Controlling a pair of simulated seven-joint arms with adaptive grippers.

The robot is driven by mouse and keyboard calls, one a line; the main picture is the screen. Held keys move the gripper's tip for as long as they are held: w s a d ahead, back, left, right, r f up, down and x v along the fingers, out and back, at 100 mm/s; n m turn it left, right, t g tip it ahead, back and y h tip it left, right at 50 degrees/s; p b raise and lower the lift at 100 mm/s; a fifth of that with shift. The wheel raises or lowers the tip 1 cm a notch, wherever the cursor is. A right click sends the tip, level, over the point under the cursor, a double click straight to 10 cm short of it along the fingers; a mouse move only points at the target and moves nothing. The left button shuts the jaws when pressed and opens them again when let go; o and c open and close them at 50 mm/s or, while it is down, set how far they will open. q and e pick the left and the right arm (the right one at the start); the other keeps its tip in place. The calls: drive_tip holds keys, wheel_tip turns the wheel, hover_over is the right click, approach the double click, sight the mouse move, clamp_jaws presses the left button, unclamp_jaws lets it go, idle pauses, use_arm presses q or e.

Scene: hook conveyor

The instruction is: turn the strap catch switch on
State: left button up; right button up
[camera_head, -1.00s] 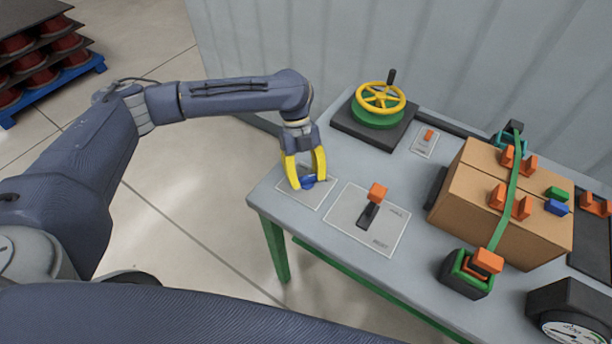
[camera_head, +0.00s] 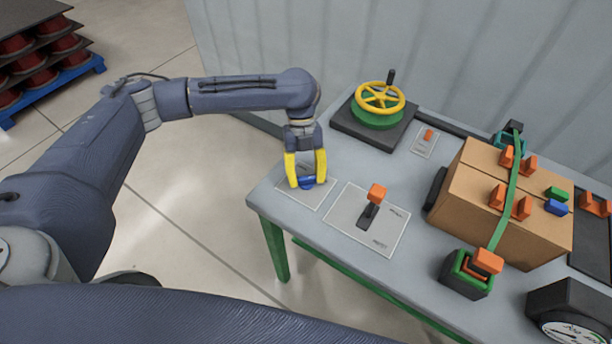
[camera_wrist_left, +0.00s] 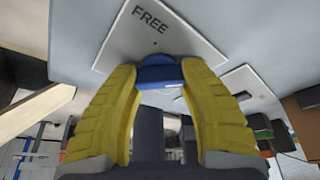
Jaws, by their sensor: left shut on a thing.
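A blue switch knob (camera_head: 307,182) sits on a pale plate (camera_head: 291,195) at the near left corner of the table. My left gripper (camera_head: 306,181) points down over it, with its yellow fingers on both sides of the knob. In the left wrist view the fingers are shut on the blue knob (camera_wrist_left: 159,73), and the plate (camera_wrist_left: 186,32) reads "FREE". The plate's other lettering is hidden. My right gripper is in neither view.
An orange-tipped lever (camera_head: 376,193) stands on a plate right of the knob. Behind are a yellow handwheel (camera_head: 381,97) and a small orange switch (camera_head: 428,135). A carton (camera_head: 470,190) under a green strap (camera_head: 507,200) and a dial gauge (camera_head: 570,325) fill the right side.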

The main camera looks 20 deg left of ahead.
use_arm(q)
drive_tip(key=o, duration=1.1)
drive_tip(key=shift+s+d, duration=0.25)
drive_tip(key=shift+c, duration=0.2)
drive_tip(key=shift+o, duration=1.1)
drive_tip(key=shift+w+a, duration=0.1)
drive_tip(key=shift+a, duration=0.05)
drive_tip(key=v, duration=1.2)
